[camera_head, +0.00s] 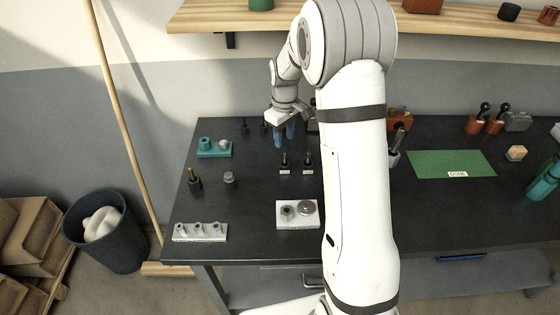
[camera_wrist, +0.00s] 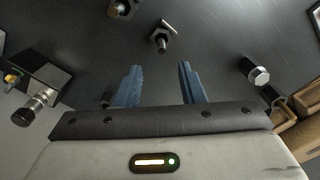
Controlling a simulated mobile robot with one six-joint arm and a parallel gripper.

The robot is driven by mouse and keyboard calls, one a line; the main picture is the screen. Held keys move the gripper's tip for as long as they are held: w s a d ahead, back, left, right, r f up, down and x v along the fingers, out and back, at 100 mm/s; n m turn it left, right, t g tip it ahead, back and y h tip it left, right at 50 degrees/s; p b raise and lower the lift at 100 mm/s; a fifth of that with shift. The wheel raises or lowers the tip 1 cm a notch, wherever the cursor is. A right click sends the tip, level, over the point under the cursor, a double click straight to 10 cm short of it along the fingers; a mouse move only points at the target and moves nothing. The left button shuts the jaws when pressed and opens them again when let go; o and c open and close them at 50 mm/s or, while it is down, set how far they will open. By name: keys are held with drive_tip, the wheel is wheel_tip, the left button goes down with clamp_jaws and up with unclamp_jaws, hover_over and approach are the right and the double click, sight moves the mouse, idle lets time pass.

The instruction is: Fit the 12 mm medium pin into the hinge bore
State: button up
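My gripper (camera_head: 284,136) is above the back left part of the dark table, fingers pointing down. In the wrist view its two blue fingers (camera_wrist: 159,68) stand apart with nothing between them. Two dark upright pins (camera_head: 284,161) (camera_head: 308,161) with small white labels stand in front of it; the labels are too small to read, so I cannot tell which is the 12 mm medium pin. A small dark piece with a bright pin (camera_wrist: 162,38) is beyond the fingertips in the wrist view. A white plate (camera_head: 283,221) carries a grey bored boss and a round metal disc; I cannot tell whether this is the hinge.
A grey block with three bushings (camera_head: 200,236) lies at the front left. A teal block (camera_head: 214,154), brass-coloured pin (camera_head: 194,179) and grey knob (camera_head: 229,178) are at left. A green mat (camera_head: 450,165) lies right of my arm, which hides the table's middle.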

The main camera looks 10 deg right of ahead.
sight(285, 153)
drive_tip(key=f+p, duration=0.2)
drive_tip(key=f, duration=0.5)
drive_tip(key=shift+s+f, duration=0.2)
clamp_jaws()
